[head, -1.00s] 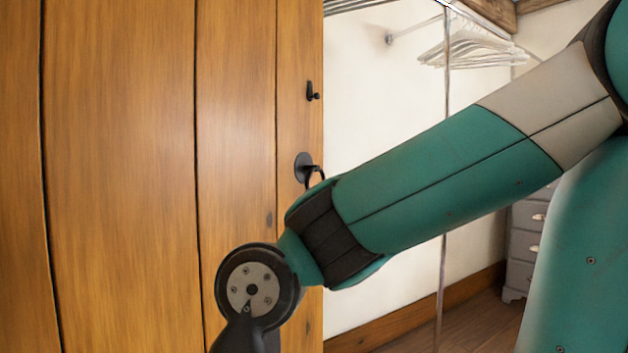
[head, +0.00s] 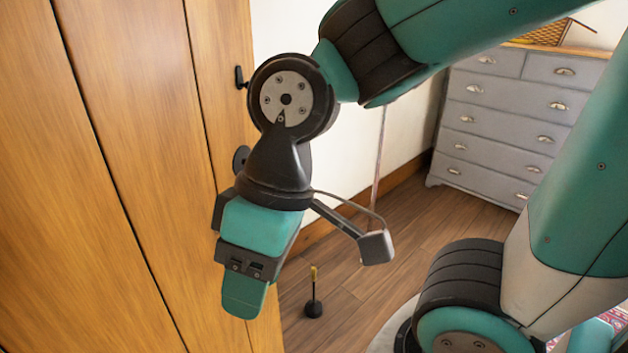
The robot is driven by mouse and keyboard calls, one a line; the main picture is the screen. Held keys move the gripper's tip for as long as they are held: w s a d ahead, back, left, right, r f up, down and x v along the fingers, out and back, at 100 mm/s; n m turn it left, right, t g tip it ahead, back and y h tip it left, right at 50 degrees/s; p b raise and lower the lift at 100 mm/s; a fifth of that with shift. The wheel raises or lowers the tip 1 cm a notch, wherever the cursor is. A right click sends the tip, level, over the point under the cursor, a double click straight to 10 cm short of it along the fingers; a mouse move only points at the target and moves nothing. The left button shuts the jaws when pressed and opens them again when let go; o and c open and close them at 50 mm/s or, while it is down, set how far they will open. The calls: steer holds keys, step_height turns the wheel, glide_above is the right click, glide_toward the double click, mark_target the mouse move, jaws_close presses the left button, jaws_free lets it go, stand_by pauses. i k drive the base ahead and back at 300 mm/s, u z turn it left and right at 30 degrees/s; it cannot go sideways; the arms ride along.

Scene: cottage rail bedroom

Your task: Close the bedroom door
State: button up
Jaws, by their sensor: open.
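The bedroom door (head: 130,150) is brown wooden planks and fills the left of the head view. Its free edge runs down near the middle, with a pale wall and floor showing to the right. A black latch piece (head: 240,77) sits high near that edge. A round black handle plate (head: 241,158) is below it, partly hidden by my wrist. My gripper (head: 243,297) points down in front of the door near its edge, below the handle plate. It is open and I see nothing held. Only one finger shows clearly; whether it touches the door I cannot tell.
A grey chest of drawers (head: 497,125) stands at the back right with a wicker basket (head: 537,32) on top. A small black object with a yellow-tipped stem (head: 313,307) stands on the wooden floor (head: 420,215) right of my gripper. A patterned rug shows at lower right.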

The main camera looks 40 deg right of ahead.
mark_target(124, 123)
steer(key=z, duration=2.25)
steer(key=i, duration=2.15)
steer(key=u, duration=2.95)
